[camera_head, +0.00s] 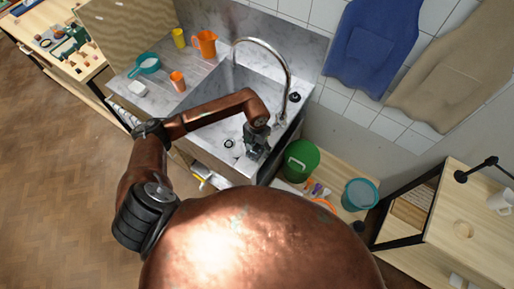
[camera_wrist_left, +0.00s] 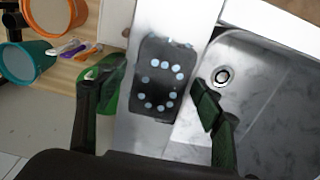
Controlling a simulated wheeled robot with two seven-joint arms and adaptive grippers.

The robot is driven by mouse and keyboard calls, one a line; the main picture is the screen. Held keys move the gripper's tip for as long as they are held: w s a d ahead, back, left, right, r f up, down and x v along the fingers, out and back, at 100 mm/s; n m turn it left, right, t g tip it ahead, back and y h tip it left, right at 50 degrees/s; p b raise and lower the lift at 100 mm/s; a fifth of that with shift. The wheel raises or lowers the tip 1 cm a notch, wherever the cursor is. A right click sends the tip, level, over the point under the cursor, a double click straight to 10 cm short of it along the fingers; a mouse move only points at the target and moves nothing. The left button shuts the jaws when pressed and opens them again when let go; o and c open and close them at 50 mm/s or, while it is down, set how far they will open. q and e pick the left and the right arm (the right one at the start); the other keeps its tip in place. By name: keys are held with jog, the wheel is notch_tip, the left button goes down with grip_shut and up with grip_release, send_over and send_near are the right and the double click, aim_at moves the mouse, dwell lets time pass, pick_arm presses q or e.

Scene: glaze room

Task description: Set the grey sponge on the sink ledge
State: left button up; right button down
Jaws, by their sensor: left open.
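The grey sponge (camera_wrist_left: 152,88), a dark grey block with pale round spots, shows in the left wrist view. It lies on the pale sink ledge (camera_wrist_left: 186,22), beside the basin. My left gripper (camera_head: 257,150) is over the near right part of the sink (camera_head: 228,134) in the head view. In the left wrist view its fingers (camera_wrist_left: 160,92) are open, one on each side of the sponge, with visible gaps. In the head view the gripper largely hides the sponge. My right gripper is not in view.
The curved tap (camera_head: 284,72) rises behind my left gripper. Orange cups, a yellow cup (camera_head: 179,38), a teal bowl (camera_head: 148,63) and a white block (camera_head: 137,89) stand left of the basin. A green bucket (camera_head: 301,160) and a teal bucket (camera_head: 360,194) stand to the right.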

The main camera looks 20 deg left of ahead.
aim_at(257, 148)
pick_arm(q)
jog(key=shift+w+r, duration=0.1)
jog(key=shift+r, duration=0.4)
notch_tip(257, 148, up, 11)
jog(key=b, duration=0.2)
jog(key=shift+r+b, duration=0.15)
jog(key=shift+b, duration=0.15)
dwell(0.9)
